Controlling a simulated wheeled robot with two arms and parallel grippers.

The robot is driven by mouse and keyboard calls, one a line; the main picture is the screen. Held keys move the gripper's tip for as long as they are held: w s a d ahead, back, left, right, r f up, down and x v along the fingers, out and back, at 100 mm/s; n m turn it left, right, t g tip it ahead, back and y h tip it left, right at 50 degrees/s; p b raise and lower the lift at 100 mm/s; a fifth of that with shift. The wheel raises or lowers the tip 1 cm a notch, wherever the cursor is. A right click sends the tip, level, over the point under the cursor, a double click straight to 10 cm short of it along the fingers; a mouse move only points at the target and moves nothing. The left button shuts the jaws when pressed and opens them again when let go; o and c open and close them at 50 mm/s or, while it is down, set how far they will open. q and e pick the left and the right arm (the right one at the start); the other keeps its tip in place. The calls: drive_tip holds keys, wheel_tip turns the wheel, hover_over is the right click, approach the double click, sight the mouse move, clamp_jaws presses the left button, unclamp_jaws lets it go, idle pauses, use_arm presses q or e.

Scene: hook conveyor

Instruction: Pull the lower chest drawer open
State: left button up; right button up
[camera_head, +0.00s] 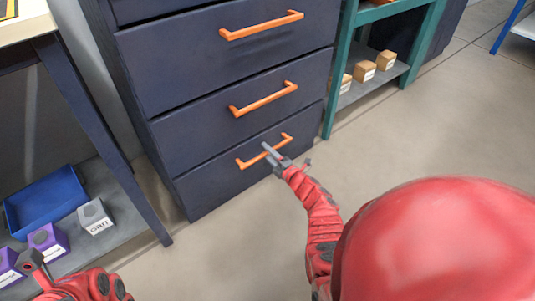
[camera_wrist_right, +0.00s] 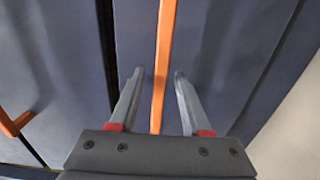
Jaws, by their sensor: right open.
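The dark blue chest stands at the middle of the head view with several drawers, each with an orange bar handle. The lower chest drawer (camera_head: 215,190) is closed, and its handle (camera_head: 247,161) shows beside my right gripper (camera_head: 268,151). In the right wrist view, the right gripper (camera_wrist_right: 158,75) is open, with the orange handle (camera_wrist_right: 161,60) running between its two grey fingers; I cannot tell whether either finger touches it. My left gripper (camera_head: 32,262) is at the lower left of the head view, away from the chest; its finger gap is unclear.
A dark table with a lower shelf stands at left, holding a blue tray (camera_head: 45,203), a grey box (camera_head: 95,216) and purple boxes (camera_head: 48,240). A green rack (camera_head: 336,75) with small wooden blocks (camera_head: 364,71) stands right of the chest. The floor (camera_head: 420,130) before the rack is clear.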

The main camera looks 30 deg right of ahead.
clamp_jaws()
idle(1.4)
